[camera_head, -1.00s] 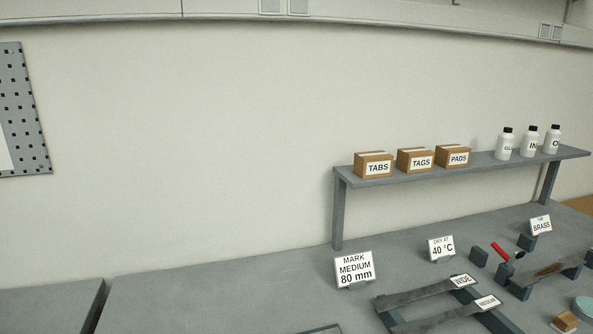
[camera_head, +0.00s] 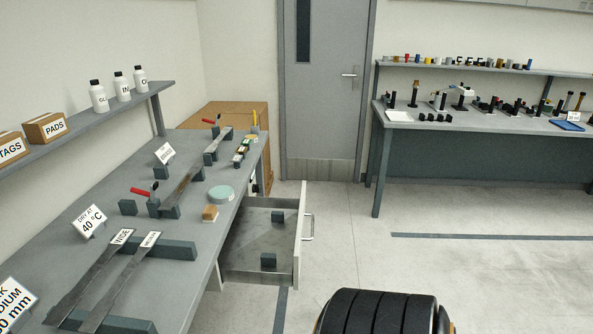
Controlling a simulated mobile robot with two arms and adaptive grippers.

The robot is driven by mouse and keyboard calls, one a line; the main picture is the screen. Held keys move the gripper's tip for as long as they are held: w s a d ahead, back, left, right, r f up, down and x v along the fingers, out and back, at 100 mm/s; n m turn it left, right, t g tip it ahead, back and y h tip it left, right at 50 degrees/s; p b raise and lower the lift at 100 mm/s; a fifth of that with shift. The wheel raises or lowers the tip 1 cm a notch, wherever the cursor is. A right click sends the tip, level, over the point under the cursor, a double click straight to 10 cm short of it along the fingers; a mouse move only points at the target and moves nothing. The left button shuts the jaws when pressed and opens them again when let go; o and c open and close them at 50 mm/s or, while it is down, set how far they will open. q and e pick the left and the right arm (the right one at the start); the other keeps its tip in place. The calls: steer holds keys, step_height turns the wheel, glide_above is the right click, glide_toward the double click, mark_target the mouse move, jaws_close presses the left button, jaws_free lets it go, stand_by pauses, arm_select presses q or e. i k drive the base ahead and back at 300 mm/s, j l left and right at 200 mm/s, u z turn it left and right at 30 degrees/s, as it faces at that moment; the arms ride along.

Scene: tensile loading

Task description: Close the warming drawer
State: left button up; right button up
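The warming drawer (camera_head: 302,236) stands pulled out from the right side of the near workbench, below its top. Its pale front panel has a bar handle (camera_head: 310,226) facing right. Inside the open drawer two small dark blocks (camera_head: 269,261) sit apart on the grey floor. Neither of my grippers shows in the head view.
The grey workbench (camera_head: 75,210) holds metal strips, dark blocks, a round teal dish (camera_head: 221,194) and sign cards. A black ribbed cylindrical shape (camera_head: 380,312) fills the bottom centre. Open floor (camera_head: 400,210) lies right of the drawer. A grey door (camera_head: 325,90) and second bench (camera_head: 470,125) stand behind.

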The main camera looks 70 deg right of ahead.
mark_target(263, 243)
steer(key=l+z, duration=0.1)
steer(key=z, duration=0.35)
steer(key=l+z, duration=0.15)
steer(key=z, duration=0.3)
steer(key=k+l+z, duration=0.1)
steer(key=z, duration=0.35)
steer(key=l+z, duration=0.15)
steer(key=z, duration=0.25)
steer(key=i+l+z, duration=0.1)
steer(key=l, duration=0.3)
